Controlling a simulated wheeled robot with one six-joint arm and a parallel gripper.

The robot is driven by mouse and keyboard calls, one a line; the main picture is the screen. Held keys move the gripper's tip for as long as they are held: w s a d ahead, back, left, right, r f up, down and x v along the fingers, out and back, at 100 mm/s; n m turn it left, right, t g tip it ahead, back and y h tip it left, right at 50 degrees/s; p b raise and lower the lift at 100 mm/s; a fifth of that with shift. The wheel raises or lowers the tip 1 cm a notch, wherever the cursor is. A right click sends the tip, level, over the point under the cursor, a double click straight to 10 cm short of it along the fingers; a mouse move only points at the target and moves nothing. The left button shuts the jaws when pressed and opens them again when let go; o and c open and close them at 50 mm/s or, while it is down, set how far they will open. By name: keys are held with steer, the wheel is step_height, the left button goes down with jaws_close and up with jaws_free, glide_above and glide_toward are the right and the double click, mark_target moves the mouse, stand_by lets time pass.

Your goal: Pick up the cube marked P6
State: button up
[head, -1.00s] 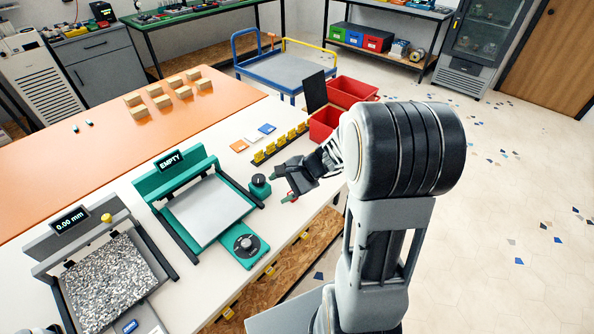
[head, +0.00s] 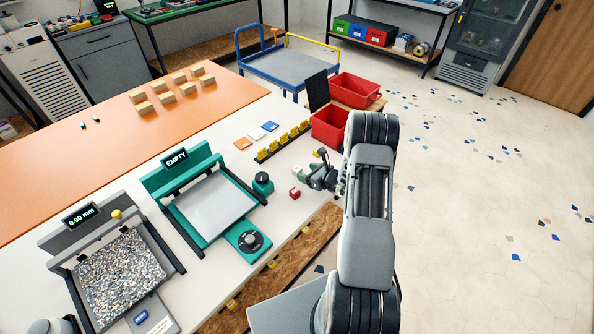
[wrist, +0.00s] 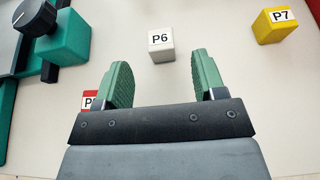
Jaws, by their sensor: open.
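The white cube marked P6 (wrist: 161,44) sits on the pale table top in the wrist view, label up. It lies just beyond my gripper (wrist: 160,68), roughly centred between the two green fingers. The fingers are apart and nothing is between them. In the head view my gripper (head: 306,174) is low over the table's right side. I cannot clearly tell P6 from the fingers there.
A yellow cube marked P7 (wrist: 275,27) is at upper right. A red cube (wrist: 90,100) is partly hidden by the left finger; it shows in the head view (head: 295,193). A teal block with a black knob (wrist: 62,40) stands at left. Yellow holders (head: 283,141) line the table beyond.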

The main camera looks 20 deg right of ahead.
mark_target(297, 169)
steer(key=shift+p+x, duration=1.1)
steer(key=shift+x, duration=2.4)
steer(key=shift+r, duration=0.1)
steer(key=c, duration=1)
